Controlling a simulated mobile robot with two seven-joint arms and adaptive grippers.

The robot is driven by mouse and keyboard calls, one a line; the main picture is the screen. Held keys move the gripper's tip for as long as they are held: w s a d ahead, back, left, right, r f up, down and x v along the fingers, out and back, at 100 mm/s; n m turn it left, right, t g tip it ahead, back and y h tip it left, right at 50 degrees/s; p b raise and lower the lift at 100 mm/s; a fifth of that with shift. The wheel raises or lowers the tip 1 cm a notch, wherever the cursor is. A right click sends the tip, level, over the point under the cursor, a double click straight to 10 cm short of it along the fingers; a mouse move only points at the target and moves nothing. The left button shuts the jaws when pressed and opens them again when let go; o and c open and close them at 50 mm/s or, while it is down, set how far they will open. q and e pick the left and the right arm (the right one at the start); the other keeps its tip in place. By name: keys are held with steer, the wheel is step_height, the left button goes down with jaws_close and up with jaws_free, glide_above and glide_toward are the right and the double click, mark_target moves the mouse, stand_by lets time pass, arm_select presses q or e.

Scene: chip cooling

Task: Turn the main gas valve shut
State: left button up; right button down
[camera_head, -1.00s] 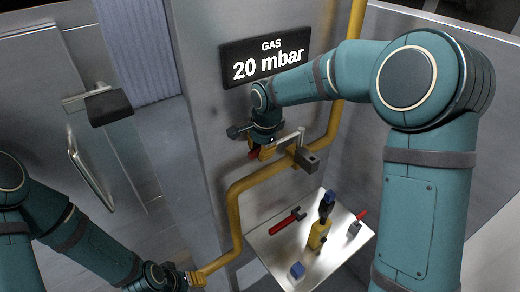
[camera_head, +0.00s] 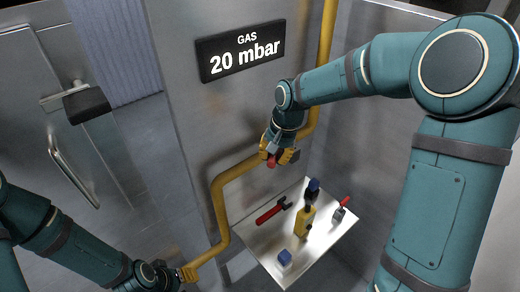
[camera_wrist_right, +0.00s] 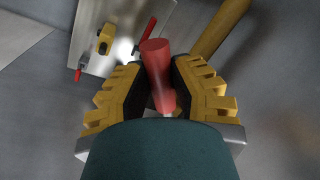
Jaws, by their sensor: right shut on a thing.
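My right gripper (camera_head: 279,156) is shut on a red handle (camera_head: 271,161), in front of the yellow gas pipe (camera_head: 224,190). In the right wrist view the red handle (camera_wrist_right: 157,72) stands between its yellow-padded fingers, tilted slightly. The gripper hides the valve body and most of the lever in the head view, so I cannot tell the lever's exact angle. My left gripper (camera_head: 187,274) is at the lower left by the pipe's lower end. Its fingers are too small to tell whether they are open or shut on the pipe.
A sign (camera_head: 241,51) reads "GAS 20 mbar" on the grey wall above. A metal shelf (camera_head: 270,243) below the pipe holds a red-handled tool (camera_head: 270,214), a yellow-and-blue tool (camera_head: 304,222), a small blue-topped item (camera_head: 285,257) and another red-tipped tool (camera_head: 341,209).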

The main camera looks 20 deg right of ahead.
steer(key=s+d+n+g+p, duration=0.1)
steer(key=d+n+g+p, duration=0.1)
steer(key=d+n, duration=0.8)
steer(key=shift+d+p, duration=0.8)
steer(key=shift+d, duration=1.05)
steer(key=shift+s, duration=0.1)
steer(key=c, duration=1.2)
jaws_free()
steer(key=shift+o, duration=0.6)
steer(key=shift+d+f, duration=0.1)
